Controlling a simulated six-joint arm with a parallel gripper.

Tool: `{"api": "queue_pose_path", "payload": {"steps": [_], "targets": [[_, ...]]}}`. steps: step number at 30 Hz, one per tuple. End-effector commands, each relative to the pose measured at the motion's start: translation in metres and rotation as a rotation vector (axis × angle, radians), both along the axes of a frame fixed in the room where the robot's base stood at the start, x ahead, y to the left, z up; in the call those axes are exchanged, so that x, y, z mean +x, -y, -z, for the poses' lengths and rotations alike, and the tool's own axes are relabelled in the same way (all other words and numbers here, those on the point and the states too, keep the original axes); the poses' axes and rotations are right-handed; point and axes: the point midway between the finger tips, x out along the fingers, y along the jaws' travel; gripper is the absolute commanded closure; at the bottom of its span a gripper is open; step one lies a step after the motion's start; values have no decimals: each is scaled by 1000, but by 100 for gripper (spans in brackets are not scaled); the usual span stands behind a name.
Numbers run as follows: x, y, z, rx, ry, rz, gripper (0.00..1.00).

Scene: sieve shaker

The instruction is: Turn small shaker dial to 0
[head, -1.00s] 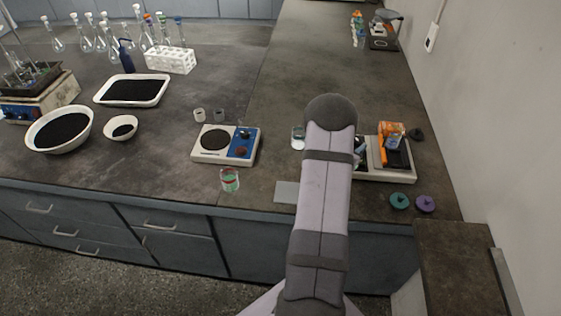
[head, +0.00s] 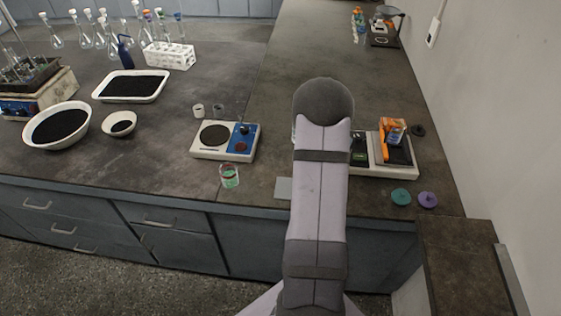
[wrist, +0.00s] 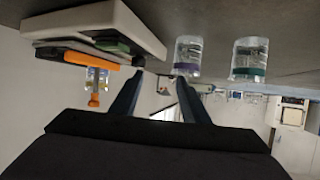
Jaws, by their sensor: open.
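A white low device (head: 385,171) with an orange holder (head: 385,137) on its dark platform stands at the right of the bench; it looks like the small shaker. A small clear vial sits in the holder. A dark panel with green (head: 358,152) shows at its left end, partly behind my arm. I cannot make out its dial. In the wrist view the device (wrist: 105,18) appears at the upper left, with the orange holder (wrist: 78,57). My gripper (wrist: 165,84) is open and empty, its fingers apart. In the head view my arm hides it.
In the wrist view, clear containers with a purple band (wrist: 188,58) and a teal band (wrist: 249,60) stand close by. A hotplate (head: 225,155) with blue panel stands left; a larger shaker (head: 45,98) is far left.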

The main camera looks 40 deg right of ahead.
Motion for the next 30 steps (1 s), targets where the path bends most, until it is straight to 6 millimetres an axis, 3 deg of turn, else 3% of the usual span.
{"api": "queue_pose_path", "payload": {"steps": [15,22,30], "targets": [[65,-67,1,87,-81,-355,58],[80,-105,4,115,-164,-521,58],[82,-152,9,129,-320,-719,58]]}}
